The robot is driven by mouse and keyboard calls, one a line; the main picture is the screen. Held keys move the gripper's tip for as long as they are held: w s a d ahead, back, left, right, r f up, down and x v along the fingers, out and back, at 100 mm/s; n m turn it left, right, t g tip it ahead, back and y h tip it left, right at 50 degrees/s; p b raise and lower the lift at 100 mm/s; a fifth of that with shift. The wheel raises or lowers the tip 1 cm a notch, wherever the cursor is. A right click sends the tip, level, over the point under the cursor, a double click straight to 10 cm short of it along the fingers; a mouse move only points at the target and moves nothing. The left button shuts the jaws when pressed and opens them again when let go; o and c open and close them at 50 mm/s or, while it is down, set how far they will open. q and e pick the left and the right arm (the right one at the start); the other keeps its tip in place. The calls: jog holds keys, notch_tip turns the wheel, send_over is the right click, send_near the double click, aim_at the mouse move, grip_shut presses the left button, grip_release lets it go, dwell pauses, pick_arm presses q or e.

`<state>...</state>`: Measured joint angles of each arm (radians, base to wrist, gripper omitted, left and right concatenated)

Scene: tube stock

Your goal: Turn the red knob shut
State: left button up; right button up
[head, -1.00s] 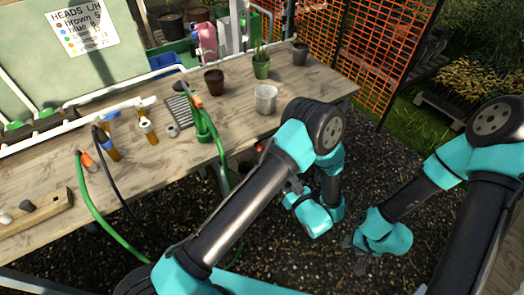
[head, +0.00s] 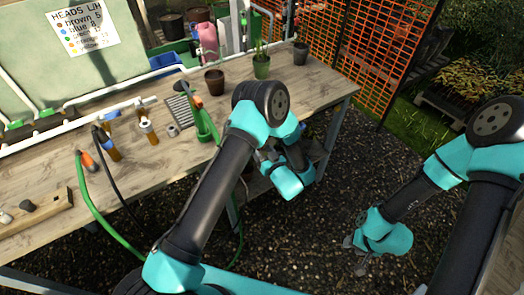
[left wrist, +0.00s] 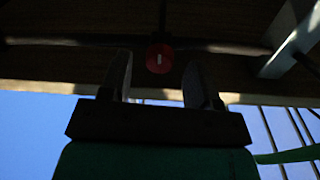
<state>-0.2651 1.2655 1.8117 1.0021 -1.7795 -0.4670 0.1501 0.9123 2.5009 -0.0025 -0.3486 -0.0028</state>
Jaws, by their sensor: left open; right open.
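The red knob (left wrist: 159,58) is a round red disc with a short pale upright mark. In the left wrist view it sits on a dark pipe under the wooden bench. My left gripper (left wrist: 160,82) is open, with one finger on each side of the line to the knob. The knob shows just beyond the fingertips; I cannot tell how far beyond. In the head view my left gripper (head: 268,158) is at the bench's front edge, and my arm hides the knob. My right gripper (head: 354,256) is open and empty over the dark gravel, away from the bench.
The wooden bench (head: 325,82) carries pots, bottles with blue tops and white pipes. A green hose (head: 88,205) hangs over its front edge. In the left wrist view a pale bench leg (left wrist: 287,48) stands to the right. Gravel lies open between my arms.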

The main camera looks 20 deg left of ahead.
pick_arm(q)
jog(key=shift+w+a, duration=0.35)
jog(key=c, duration=0.9)
